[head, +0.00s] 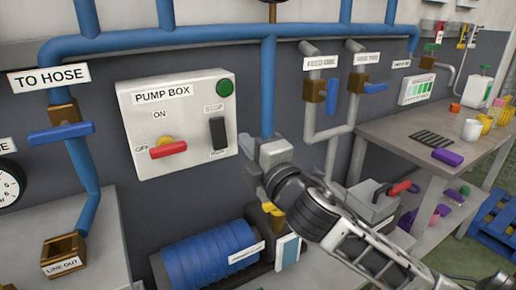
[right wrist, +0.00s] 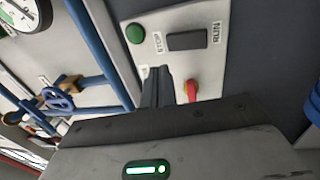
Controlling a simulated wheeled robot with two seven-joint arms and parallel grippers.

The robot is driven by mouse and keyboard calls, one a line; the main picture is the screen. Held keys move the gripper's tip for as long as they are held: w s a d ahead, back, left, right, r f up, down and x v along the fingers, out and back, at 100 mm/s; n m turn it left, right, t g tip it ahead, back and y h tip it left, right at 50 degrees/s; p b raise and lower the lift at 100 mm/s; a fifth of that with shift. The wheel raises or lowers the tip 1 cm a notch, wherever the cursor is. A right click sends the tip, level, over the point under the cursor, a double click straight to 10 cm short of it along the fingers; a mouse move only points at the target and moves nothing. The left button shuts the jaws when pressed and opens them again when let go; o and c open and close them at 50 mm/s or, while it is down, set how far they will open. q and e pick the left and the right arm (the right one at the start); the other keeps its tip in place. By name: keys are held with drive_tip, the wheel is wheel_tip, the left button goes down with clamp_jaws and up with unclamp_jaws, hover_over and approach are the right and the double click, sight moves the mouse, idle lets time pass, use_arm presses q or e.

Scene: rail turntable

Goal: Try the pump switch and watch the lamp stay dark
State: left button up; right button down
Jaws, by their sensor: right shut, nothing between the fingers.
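The grey pump box (head: 190,165) is on the wall at centre left in the head view. Its round green lamp (head: 224,87) looks dull, with no glow; it also shows in the right wrist view (right wrist: 135,33). Below it is the black rocker switch (head: 217,133), between STOP and RUN labels; the right wrist view shows it unobstructed (right wrist: 187,40). Which way it is pressed I cannot tell. The red handle (head: 168,149) lies roughly level beside the OFF label. My right gripper (head: 249,165) is shut and empty, just right of the box, apart from the switch. My left gripper is out of view.
Blue pipes (head: 268,85) run above and behind my right gripper. A blue-handled valve (head: 60,132) is at left. A bench (head: 395,140) with bottles and cups is at right.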

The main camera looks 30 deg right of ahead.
drive_tip(key=shift+s+r, duration=0.2)
drive_tip(key=shift+s, duration=0.6)
drive_tip(key=shift+s+r, duration=0.15)
drive_tip(key=shift+s, duration=0.65)
